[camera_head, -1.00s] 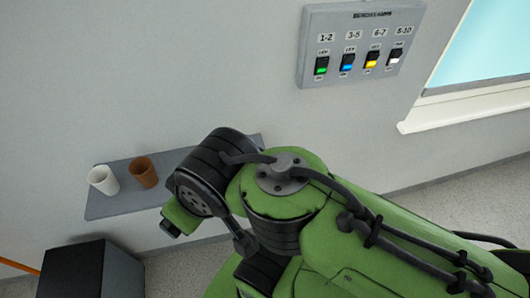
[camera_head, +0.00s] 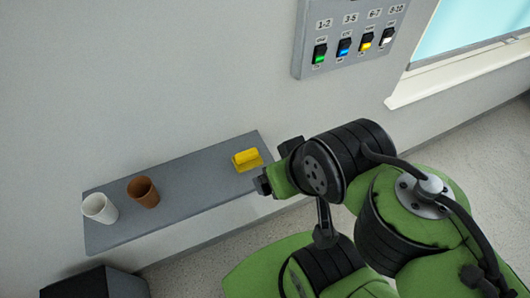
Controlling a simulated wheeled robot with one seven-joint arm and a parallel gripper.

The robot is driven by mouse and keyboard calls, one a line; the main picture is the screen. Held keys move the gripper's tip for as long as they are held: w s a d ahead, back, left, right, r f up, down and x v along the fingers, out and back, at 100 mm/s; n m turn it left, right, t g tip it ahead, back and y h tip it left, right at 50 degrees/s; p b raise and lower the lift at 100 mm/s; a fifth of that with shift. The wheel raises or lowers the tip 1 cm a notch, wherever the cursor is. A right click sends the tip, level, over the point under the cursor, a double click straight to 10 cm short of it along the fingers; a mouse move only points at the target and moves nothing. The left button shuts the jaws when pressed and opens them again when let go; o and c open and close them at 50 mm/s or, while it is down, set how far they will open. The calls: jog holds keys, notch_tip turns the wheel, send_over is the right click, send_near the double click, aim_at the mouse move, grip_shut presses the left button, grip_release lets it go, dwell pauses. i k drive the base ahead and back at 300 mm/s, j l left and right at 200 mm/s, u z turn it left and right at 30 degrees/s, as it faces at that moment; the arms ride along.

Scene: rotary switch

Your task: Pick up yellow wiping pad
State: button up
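The yellow wiping pad (camera_head: 247,159) lies near the right end of a grey wall shelf (camera_head: 190,182). It is a small bright yellow block with a raised upper part. My gripper end (camera_head: 270,174) is just right of the pad, by the shelf's right end, and looks apart from it. Dark parts show at the tip of my arm, but the fingers are not clear enough to tell open from shut. Nothing is seen held.
A white cup (camera_head: 99,208) and a brown cup (camera_head: 143,191) stand on the shelf's left part. A switch panel (camera_head: 350,40) is on the wall above right, beside a window (camera_head: 470,35). A dark box (camera_head: 95,284) is at lower left. The shelf's middle is clear.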

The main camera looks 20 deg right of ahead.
aim_at(250, 159)
jog(key=i+u, duration=0.1)
jog(key=u, duration=0.3)
jog(key=i+u, duration=0.1)
jog(key=u, duration=0.25)
jog(key=i+l+u, duration=0.1)
jog(key=u, duration=0.3)
